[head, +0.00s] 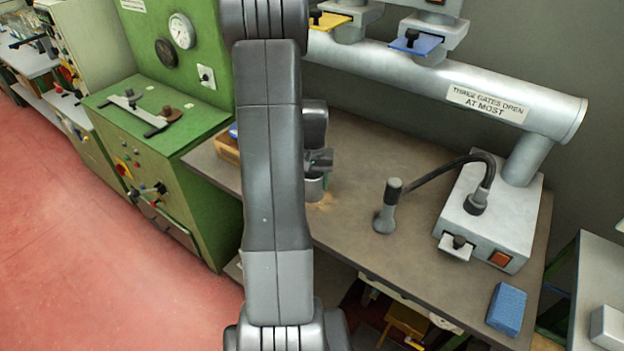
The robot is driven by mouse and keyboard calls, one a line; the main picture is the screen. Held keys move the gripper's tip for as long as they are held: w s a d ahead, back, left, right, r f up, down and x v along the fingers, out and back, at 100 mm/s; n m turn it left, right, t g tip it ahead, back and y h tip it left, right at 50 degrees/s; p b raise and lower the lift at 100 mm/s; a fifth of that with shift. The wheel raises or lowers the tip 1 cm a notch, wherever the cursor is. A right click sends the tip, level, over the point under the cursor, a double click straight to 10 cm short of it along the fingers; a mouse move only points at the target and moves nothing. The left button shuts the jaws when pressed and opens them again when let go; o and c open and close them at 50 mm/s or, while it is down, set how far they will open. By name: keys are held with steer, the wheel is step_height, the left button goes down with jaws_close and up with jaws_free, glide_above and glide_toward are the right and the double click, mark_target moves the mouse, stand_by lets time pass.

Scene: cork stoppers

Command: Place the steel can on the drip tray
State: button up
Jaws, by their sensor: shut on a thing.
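My gripper (319,163) is over the left part of the brown workbench, partly hidden behind my own arm. It is shut on the steel can (314,189), a small grey cylinder whose lower part shows just below the fingers. The can looks upright, at or very near the bench top; I cannot tell whether it touches. A thin green edge shows beside it. I cannot make out the drip tray; my arm covers part of the bench.
The workbench (365,165) has sawdust by the can. A grey handled tool (386,207), a white box with a black hose (490,215) and a blue block (507,309) stand to the right. An orange-brown box (226,149) is left of my arm. A silver pipe (440,75) runs above.

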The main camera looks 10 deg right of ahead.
steer(key=shift+f, duration=0.15)
steer(key=o, duration=1)
